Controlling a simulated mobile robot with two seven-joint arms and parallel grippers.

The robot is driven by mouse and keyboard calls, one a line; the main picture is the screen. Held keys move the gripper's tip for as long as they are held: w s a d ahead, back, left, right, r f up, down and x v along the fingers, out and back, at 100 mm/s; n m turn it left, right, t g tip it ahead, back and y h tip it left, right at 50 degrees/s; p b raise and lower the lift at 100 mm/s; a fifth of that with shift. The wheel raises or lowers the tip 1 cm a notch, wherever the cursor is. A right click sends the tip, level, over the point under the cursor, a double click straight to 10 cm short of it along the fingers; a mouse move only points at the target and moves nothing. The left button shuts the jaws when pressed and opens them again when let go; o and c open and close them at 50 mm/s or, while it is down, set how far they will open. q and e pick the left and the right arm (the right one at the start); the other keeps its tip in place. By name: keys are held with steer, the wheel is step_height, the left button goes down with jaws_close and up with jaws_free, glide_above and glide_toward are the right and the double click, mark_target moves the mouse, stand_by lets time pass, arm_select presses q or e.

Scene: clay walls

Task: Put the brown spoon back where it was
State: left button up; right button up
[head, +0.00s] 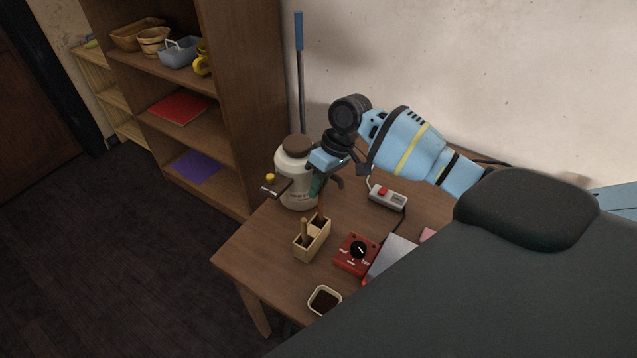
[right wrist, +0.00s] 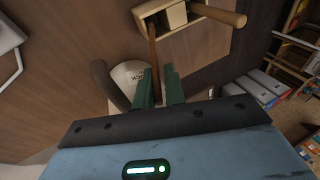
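The brown spoon (head: 321,204) is a thin brown handle below my right gripper (head: 317,183); it also shows in the right wrist view (right wrist: 153,50). The right gripper's green fingers (right wrist: 159,80) are closed around it. Its lower end meets the far compartment of a light wooden two-part holder (head: 309,247), also in the right wrist view (right wrist: 187,20). I cannot tell how deep it reaches. A lighter wooden handle (head: 304,230) stands tilted in the near compartment. The spoon's upper end is hidden by the gripper. My left gripper is not in view.
A white jar with a brown lid (head: 292,165) stands just behind the gripper. A red box with a dial (head: 354,256), a power strip (head: 387,197) and a small dark-filled dish (head: 324,300) are on the table (head: 262,262). A shelf unit (head: 235,90) stands at the left.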

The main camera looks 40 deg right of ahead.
steer(key=shift+o, duration=1.4)
steer(key=shift+r, duration=0.35)
steer(key=v, duration=1.2)
steer(key=shift+r+p, duration=0.25)
steer(key=shift+p, duration=0.15)
steer(key=shift+f, duration=0.1)
